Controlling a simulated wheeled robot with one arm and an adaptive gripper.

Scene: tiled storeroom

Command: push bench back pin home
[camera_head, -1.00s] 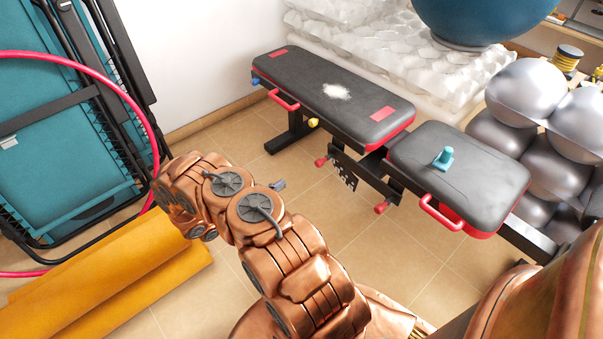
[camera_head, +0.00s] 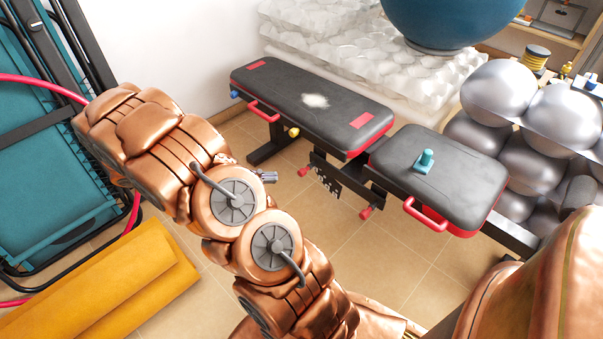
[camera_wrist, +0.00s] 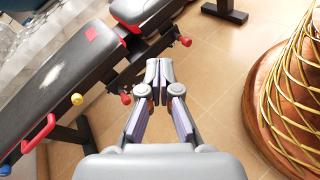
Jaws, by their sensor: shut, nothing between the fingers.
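The black and red bench has a long back pad (camera_head: 290,95) and a shorter seat pad (camera_head: 455,180). A red knob (camera_head: 304,171) sticks out near the slotted plate under the back pad, and a second red knob (camera_head: 365,213) sits lower under the seat end. A yellow knob (camera_head: 293,132) is on the frame's near side. In the wrist view the first red knob (camera_wrist: 126,99) is just left of my gripper (camera_wrist: 158,78), apart from it in the picture. I cannot tell which knob is the back pin or how far in it sits. My gripper is shut and empty.
A teal dumbbell-like object (camera_head: 425,160) stands on the seat pad. Silver balls (camera_head: 500,90) are stacked at right, a blue ball (camera_head: 445,22) behind. A yellow mat (camera_head: 110,285) and teal folded frame (camera_head: 45,190) are at left. Tiled floor before the bench is clear.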

